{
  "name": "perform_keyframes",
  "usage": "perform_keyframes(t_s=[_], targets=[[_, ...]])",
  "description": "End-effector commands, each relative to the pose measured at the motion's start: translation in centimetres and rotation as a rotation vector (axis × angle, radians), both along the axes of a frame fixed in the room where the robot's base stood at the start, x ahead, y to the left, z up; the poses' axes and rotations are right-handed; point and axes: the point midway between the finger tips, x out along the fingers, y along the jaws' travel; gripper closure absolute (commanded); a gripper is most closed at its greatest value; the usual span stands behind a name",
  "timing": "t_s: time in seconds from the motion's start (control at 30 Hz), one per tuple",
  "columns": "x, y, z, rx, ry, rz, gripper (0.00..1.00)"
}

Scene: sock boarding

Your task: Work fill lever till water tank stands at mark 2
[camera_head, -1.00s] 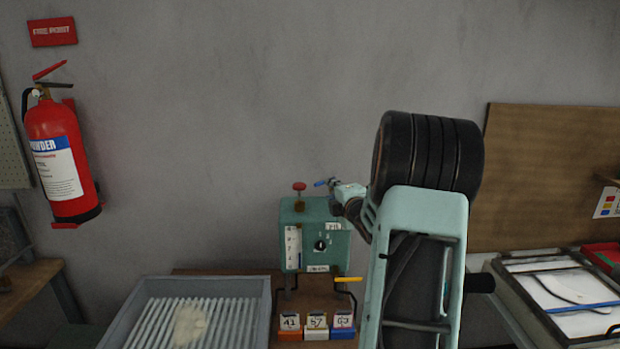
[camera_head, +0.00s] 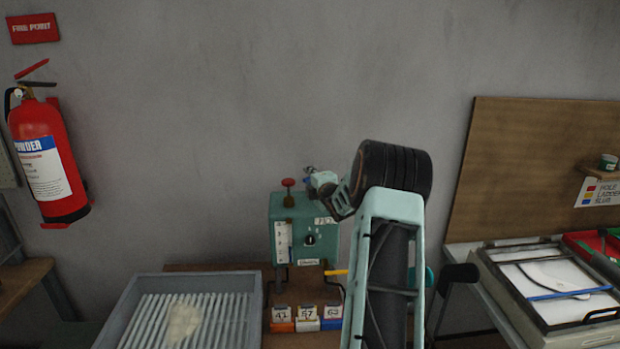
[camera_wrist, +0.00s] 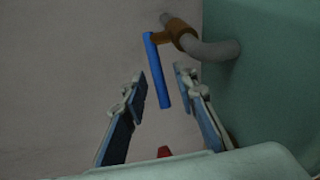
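The water tank (camera_head: 276,208) is a teal box on the bench, with a white numbered gauge strip (camera_head: 284,242) on its front; I cannot read the level. The fill lever (camera_wrist: 158,72) is a blue handle on a brass valve, on a grey pipe from the tank's side, and hangs downward in the wrist view. My gripper (camera_wrist: 160,79) is open, with one finger on each side of the blue handle and gaps visible. In the head view my gripper (camera_head: 316,178) is at the tank's top right, and the lever is hard to tell from the fingers.
A red knob (camera_head: 288,183) stands on the tank top. A yellow-handled lever (camera_head: 336,272) and numbered small boxes (camera_head: 307,318) are below. A ribbed grey tray (camera_head: 120,310) is at left, a framed tray (camera_head: 545,285) at right. A fire extinguisher (camera_head: 48,160) hangs far left.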

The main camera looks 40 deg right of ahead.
Motion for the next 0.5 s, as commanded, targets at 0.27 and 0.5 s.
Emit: perform_keyframes(t_s=[0.27, 0.5], targets=[[0.02, 0.01, -0.06, 0.000, 0.001, 0.000, 0.79], [0.00, 0.01, -0.05, 0.000, 0.001, 0.000, 1.00]])
